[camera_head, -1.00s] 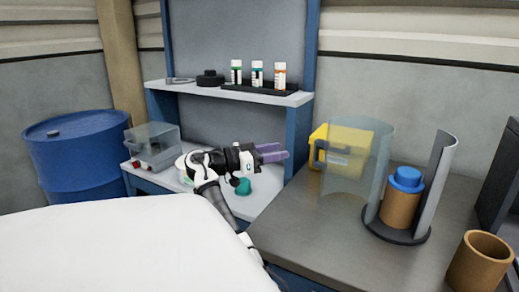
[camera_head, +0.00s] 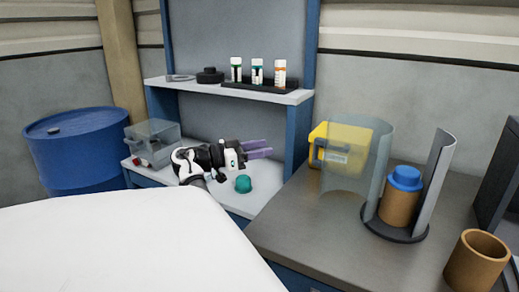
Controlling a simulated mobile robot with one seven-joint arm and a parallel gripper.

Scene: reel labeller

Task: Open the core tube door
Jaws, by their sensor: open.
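The core tube door is a clear curved panel (camera_head: 357,150) at the left of the round dark base (camera_head: 396,233). It stands swung out, with a wide gap between it and the grey curved shell (camera_head: 436,187) on the right. A brown core (camera_head: 399,208) with a blue cap (camera_head: 405,178) stands upright on the base between them. My gripper (camera_head: 258,150) is over the white bench to the left, well apart from the door. Its purple fingers are spread, point right and hold nothing.
A yellow bin (camera_head: 331,147) stands behind the door. A brown cup (camera_head: 476,262) stands at front right. A teal knob-like object (camera_head: 243,184) is below my gripper. Bottles (camera_head: 257,72) stand on the shelf (camera_head: 190,90). The grey counter (camera_head: 325,225) is clear in front of the door.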

